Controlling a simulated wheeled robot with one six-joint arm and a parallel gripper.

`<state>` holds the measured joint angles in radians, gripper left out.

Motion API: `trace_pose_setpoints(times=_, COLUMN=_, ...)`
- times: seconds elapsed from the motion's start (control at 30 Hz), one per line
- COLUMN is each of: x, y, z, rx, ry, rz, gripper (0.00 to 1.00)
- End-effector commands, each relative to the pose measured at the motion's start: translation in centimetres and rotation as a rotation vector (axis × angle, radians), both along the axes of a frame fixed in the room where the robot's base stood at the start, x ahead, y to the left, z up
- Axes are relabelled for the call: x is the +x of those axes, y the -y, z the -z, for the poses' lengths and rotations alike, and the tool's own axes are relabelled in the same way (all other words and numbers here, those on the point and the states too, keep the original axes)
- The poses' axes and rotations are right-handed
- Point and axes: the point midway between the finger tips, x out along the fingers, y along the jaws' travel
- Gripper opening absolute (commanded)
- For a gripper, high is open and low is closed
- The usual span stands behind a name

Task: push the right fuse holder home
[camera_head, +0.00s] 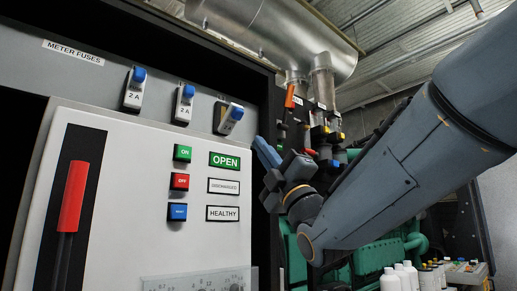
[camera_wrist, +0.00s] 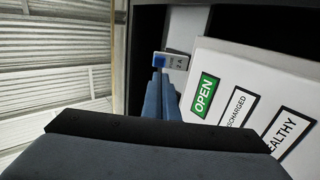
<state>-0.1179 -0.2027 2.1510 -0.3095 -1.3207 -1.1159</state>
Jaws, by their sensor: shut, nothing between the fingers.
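The right fuse holder (camera_head: 230,118) is white with a blue end and sits on the grey strip under the METER FUSES label. It leans out, and a dark opening shows beside it, unlike the two holders to its left. In the wrist view the fuse holder (camera_wrist: 175,61) shows just beyond the fingertips, its blue end towards them. My gripper (camera_head: 262,148) is shut and empty, to the right of and slightly below the holder. In the wrist view my gripper (camera_wrist: 160,82) has its blue-grey fingers together. Whether the tips touch the holder I cannot tell.
The left fuse holder (camera_head: 134,88) and middle fuse holder (camera_head: 183,103) stand in the same row. Below is a white panel with push buttons, an OPEN sign (camera_head: 224,160) and a red handle (camera_head: 73,196). The cabinet's dark edge (camera_head: 267,110) is close to my gripper. Bottles (camera_head: 390,282) stand lower right.

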Motion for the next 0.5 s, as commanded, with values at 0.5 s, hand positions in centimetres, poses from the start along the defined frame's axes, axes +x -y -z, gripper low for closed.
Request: trace_pose_setpoints(times=0.5, x=4.9, y=-3.4, z=-7.3, rx=0.001, ry=-0.003, rz=-0.001, gripper=0.0)
